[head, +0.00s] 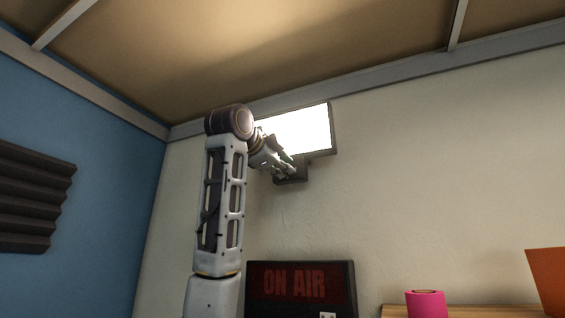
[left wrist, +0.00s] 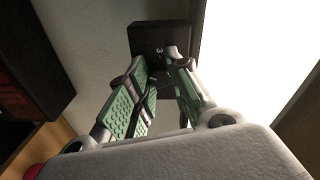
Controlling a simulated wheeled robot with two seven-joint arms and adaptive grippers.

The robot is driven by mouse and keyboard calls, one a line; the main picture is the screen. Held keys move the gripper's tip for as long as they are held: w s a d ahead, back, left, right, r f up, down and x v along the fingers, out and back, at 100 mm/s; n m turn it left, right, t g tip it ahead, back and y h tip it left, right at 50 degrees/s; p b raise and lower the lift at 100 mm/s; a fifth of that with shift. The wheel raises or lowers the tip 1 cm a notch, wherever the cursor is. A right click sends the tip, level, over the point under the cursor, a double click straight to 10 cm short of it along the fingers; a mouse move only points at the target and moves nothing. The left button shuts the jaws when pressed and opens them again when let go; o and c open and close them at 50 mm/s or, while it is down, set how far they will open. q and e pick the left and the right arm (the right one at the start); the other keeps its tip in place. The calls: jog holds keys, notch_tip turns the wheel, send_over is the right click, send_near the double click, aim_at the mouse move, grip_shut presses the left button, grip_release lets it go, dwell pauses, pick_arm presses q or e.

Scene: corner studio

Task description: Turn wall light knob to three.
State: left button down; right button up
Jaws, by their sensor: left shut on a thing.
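The wall light (head: 308,130) is a bright white panel in a dark frame, high on the pale wall. It is lit and also fills the right of the left wrist view (left wrist: 245,50). Its small dark knob box (head: 296,176) sits under the panel's lower left; in the left wrist view the box (left wrist: 160,33) bears a small pale mark that looks like a 3. My left gripper (left wrist: 160,72), with green-padded fingers, is at this box and shut on the knob, which is mostly hidden between the fingertips. In the head view the left gripper (head: 288,170) partly covers the box.
An "ON AIR" sign (head: 300,288) stands below the light. A pink roll (head: 426,304) and an orange object (head: 547,280) are at the lower right by a wooden shelf (head: 470,312). Dark foam (head: 30,200) hangs on the blue wall. The wall right of the light is bare.

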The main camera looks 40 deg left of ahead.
pick_arm(q)
jog(key=m+p, duration=0.1)
jog(key=m, duration=0.5)
jog(key=m+p, duration=0.1)
jog(key=m, duration=0.6)
jog(key=shift+r+g+y, duration=0.2)
jog(key=shift+g+y, duration=0.1)
jog(key=shift+g, duration=0.1)
jog(key=c, duration=1.3)
grip_release()
jog(key=v, duration=1.2)
jog(key=shift+d, duration=0.1)
